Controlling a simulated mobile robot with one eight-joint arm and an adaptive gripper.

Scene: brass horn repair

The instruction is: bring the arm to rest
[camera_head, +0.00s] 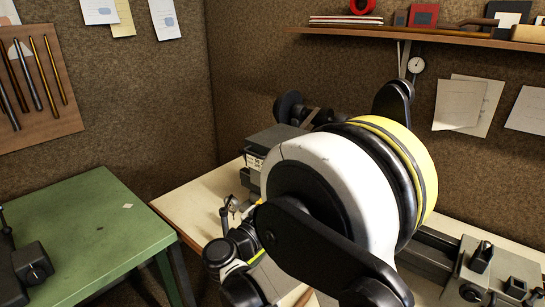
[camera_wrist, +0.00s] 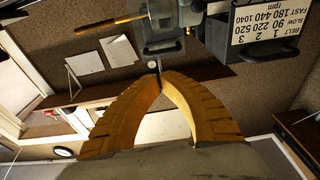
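My gripper (camera_wrist: 160,82) shows in the wrist view as two curved orange fingers. Their tips meet, or very nearly meet, and I see nothing held between them. In the head view my large white, black and yellow arm fills the middle, and I cannot make out the gripper there. A dark grey lathe headstock (camera_head: 262,155) stands behind the arm. It also shows upside down in the wrist view, with a white speed label (camera_wrist: 275,22), to the right beyond the fingertips. A grey metal part (camera_wrist: 165,30) lies beyond the fingertips, apparently apart from them.
The lathe bed (camera_head: 430,245) extends right on a pale bench (camera_head: 195,205). A green table (camera_head: 85,235) stands at left. A wall shelf (camera_head: 420,34) holds several items. A tool board (camera_head: 35,85) hangs at left. A gap separates the green table from the bench.

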